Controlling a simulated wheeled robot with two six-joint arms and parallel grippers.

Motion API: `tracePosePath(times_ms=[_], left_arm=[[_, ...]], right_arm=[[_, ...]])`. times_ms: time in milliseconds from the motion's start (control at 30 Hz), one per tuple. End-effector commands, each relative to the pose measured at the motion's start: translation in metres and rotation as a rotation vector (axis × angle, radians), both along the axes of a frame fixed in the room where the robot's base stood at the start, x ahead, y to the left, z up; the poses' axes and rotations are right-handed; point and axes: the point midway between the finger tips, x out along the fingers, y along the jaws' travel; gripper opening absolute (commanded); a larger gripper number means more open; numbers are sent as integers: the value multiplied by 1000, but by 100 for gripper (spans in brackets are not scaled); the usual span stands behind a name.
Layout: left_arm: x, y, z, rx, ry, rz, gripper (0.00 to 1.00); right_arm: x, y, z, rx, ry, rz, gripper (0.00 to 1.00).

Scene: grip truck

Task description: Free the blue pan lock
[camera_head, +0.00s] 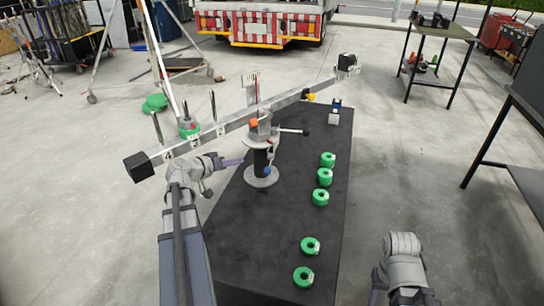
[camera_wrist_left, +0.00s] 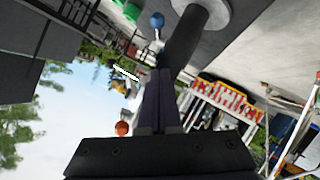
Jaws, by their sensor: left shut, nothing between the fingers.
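The blue pan lock, a small blue knob (camera_head: 267,170), sits low on the dark column of the grip head (camera_head: 260,158) in the head view. It also shows at the top of the left wrist view as a blue ball on a short stem (camera_wrist_left: 157,20). My left gripper (camera_head: 241,160) is shut and empty, just left of the column. Its closed fingers (camera_wrist_left: 163,72) point toward the column and stay apart from the blue knob in the wrist view. An orange knob (camera_head: 253,122) sits higher on the head. My right gripper (camera_head: 375,297) is mostly cut off at the bottom.
A long beam (camera_head: 225,128) with a black block at each end crosses above the head. A lever with a black knob (camera_head: 305,132) points right. Several green rings (camera_head: 320,197) lie along the right side of the dark table (camera_head: 250,235). A small device (camera_head: 334,115) stands behind them.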

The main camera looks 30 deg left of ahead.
Motion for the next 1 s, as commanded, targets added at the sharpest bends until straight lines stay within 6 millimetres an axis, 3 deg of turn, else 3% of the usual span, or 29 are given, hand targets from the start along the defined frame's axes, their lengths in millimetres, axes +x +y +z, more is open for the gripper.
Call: tracePosePath(times_ms=[267,667,1000], left_arm=[[19,-4,-11,0,1,-5,0],[93,-18,-44,0,0,-2,0],[103,-37,-71,-1,0,0,0]], right_arm=[[0,0,-11,0,0,0,50],[0,0,-44,0,0,0,50],[0,0,-71,0,0,0,50]])
